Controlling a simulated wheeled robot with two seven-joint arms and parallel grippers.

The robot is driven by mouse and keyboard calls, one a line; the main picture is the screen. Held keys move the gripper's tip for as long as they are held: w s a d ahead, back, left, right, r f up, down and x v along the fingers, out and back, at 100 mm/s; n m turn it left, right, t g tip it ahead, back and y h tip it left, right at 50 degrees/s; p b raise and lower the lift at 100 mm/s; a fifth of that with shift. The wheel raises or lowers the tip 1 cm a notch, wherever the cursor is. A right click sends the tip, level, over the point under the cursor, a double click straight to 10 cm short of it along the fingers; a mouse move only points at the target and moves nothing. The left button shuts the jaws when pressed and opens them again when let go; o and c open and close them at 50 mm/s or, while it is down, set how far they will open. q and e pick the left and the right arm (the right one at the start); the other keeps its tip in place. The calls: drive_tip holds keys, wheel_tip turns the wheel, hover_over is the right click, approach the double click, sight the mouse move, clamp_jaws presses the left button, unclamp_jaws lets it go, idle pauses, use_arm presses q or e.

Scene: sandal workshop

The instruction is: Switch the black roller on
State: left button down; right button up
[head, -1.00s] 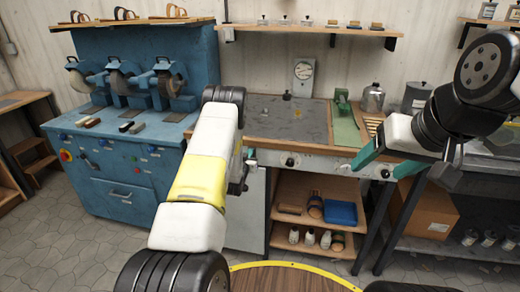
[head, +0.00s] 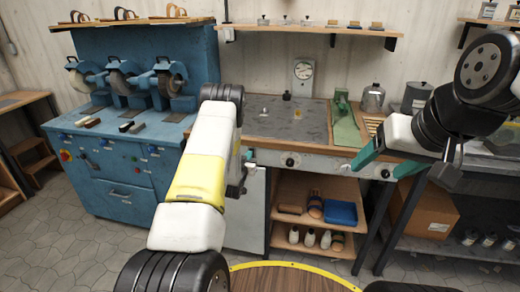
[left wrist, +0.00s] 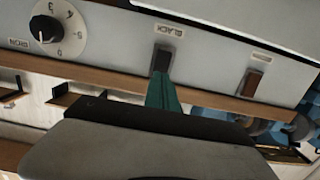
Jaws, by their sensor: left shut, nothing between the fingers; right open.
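The switch labelled BLACK (left wrist: 162,58) is a small dark rocker on a pale grey panel (left wrist: 210,58) in the left wrist view. My left gripper (left wrist: 163,80) is shut and empty. Its green fingertips point at the switch and seem to touch its lower edge; whether it is pressed I cannot tell. In the head view my left gripper (head: 246,168) is at the left end of the bench's front panel, partly hidden by my arm. My right gripper (head: 388,162) is open and empty in front of the bench's right part. I cannot tell which roller is the black one.
A brown switch (left wrist: 252,83) and a numbered knob (left wrist: 46,28) flank the BLACK switch. A blue machine (head: 120,185) with several wheels stands left.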

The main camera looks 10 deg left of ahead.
use_arm(q)
drive_tip(key=s, duration=0.6)
drive_tip(key=shift+a, duration=0.1)
